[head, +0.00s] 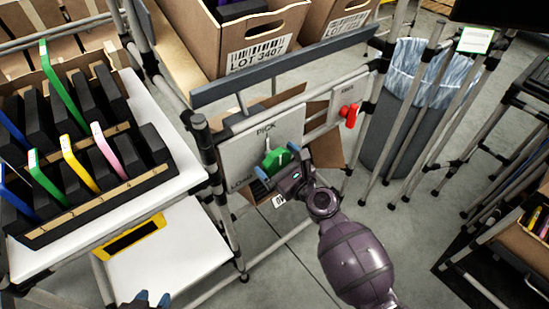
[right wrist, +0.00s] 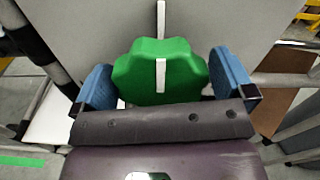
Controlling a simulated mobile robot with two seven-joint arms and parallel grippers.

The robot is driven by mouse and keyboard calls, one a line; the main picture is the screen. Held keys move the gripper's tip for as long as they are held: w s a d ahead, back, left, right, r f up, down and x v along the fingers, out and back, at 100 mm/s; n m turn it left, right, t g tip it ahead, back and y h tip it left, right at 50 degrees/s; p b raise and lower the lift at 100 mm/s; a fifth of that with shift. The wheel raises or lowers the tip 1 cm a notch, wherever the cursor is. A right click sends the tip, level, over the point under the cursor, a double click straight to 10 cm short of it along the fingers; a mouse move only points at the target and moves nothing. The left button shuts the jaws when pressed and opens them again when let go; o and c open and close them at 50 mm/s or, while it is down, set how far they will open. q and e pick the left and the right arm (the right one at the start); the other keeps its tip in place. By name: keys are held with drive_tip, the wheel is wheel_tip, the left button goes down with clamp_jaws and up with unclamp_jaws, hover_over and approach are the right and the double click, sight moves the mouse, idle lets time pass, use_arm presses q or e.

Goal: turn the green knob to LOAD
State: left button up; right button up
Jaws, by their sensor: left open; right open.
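The green knob (head: 277,158) is on a grey upright panel (head: 240,151) with the word PICK above it and a smaller label at its lower left, too small to read surely. In the right wrist view the knob (right wrist: 160,72) has a white pointer line that points up, in line with a white mark on the panel. My right gripper (head: 278,161) is open, its blue fingers on either side of the knob; I cannot tell whether they touch it. My left gripper (head: 153,299) is open and empty at the bottom edge, far from the panel.
A red handle (head: 349,115) sits on a small plate right of the panel. A grey bar (head: 285,66) runs above it. A rack of coloured-tabbed black items (head: 95,160) stands on the left. A lined grey bin (head: 400,110) and cartons (head: 245,45) stand behind.

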drive_tip(key=shift+w+a, duration=0.4)
drive_tip(key=shift+w, duration=0.05)
drive_tip(key=shift+c, duration=0.3)
drive_tip(key=c, duration=0.7)
drive_tip(key=shift+n, duration=0.3)
